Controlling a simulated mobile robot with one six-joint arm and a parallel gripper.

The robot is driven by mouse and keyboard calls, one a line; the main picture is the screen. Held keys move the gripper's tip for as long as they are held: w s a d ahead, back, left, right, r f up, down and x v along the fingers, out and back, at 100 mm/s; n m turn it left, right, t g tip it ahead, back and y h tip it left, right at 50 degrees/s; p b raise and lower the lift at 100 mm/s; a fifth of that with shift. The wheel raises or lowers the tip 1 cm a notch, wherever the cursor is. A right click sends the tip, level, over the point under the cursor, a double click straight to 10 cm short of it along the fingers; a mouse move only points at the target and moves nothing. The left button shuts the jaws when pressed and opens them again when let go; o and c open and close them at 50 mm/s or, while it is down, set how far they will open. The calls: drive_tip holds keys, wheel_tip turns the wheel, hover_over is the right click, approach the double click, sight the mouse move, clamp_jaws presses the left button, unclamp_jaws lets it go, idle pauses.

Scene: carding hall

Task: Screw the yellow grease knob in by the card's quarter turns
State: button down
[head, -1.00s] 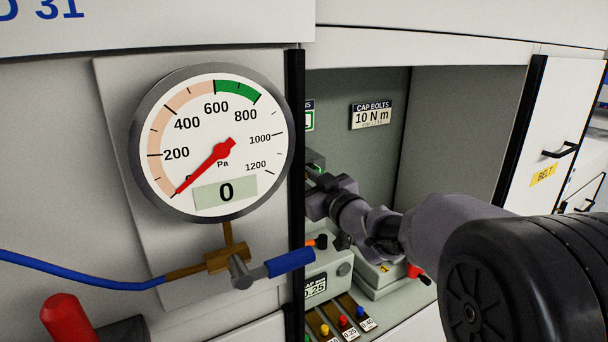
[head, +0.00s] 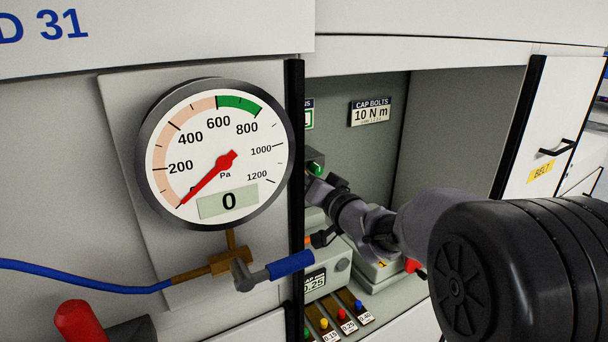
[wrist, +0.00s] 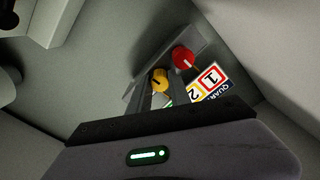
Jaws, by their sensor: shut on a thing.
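The yellow grease knob (wrist: 160,79) shows in the wrist view between the two dark fingers of my gripper (wrist: 157,89), which is shut on it. A dark pointer mark shows on its face. A red knob (wrist: 185,58) sits beside it on the same grey block, up and to the right. The card (wrist: 209,82) behind shows a red-framed 1 and a yellow-framed 2; its lower part is hidden by my gripper. In the head view my gripper (head: 316,181) is partly behind the black upright edge, and the knob is hidden there.
A round gauge (head: 218,155) reads 0 Pa at the left, above a blue-handled valve (head: 290,264). A black edge (head: 295,150) bounds the recess. Below my arm are a grey box marked 0.25 (head: 322,262) and several coloured pins. A "CAP BOLTS 10 N m" label (head: 371,112) hangs behind.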

drive_tip(key=shift+m, duration=0.5)
drive_tip(key=c, duration=1.2)
unclamp_jaws()
drive_tip(key=p+v, duration=0.2)
drive_tip(key=v, duration=1.5)
drive_tip(key=shift+s+d, duration=0.15)
drive_tip(key=shift+s, duration=0.05)
